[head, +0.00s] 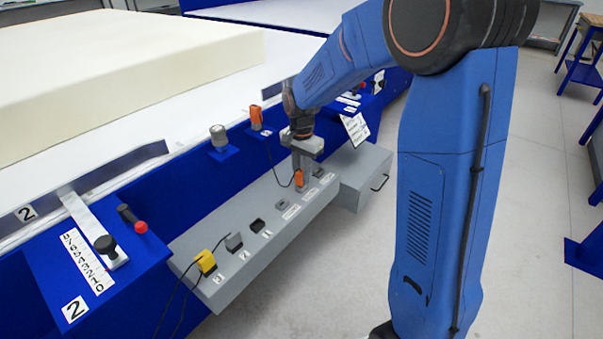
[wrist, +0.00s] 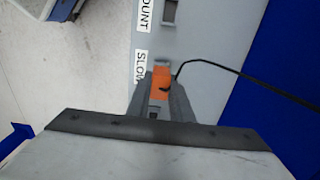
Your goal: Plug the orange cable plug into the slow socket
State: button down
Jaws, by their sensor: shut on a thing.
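The orange cable plug (head: 299,179) is between the fingers of my gripper (head: 303,163), over the grey socket panel (head: 190,245). In the wrist view the plug (wrist: 161,78) shows between the gripper fingers (wrist: 160,95), right beside the SLOW label (wrist: 140,68). My gripper is shut on it. The plug and fingers hide the slow socket, so I cannot tell whether the plug is in it or just above. A black cable (wrist: 225,67) runs from the plug to the right in the wrist view.
An open socket (wrist: 170,11) lies by the MOUNT label (wrist: 146,14). An orange piece (head: 256,117) is on the blue frame. A grey drawer box (head: 362,175) stands right of the panel.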

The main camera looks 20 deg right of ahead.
aim_at(301, 172)
jog(key=shift+f, duration=0.55)
jog(key=c, duration=1.5)
grip_release()
jog(key=shift+r, duration=0.15)
jog(key=shift+r, duration=2.85)
jog(key=shift+r, duration=0.15)
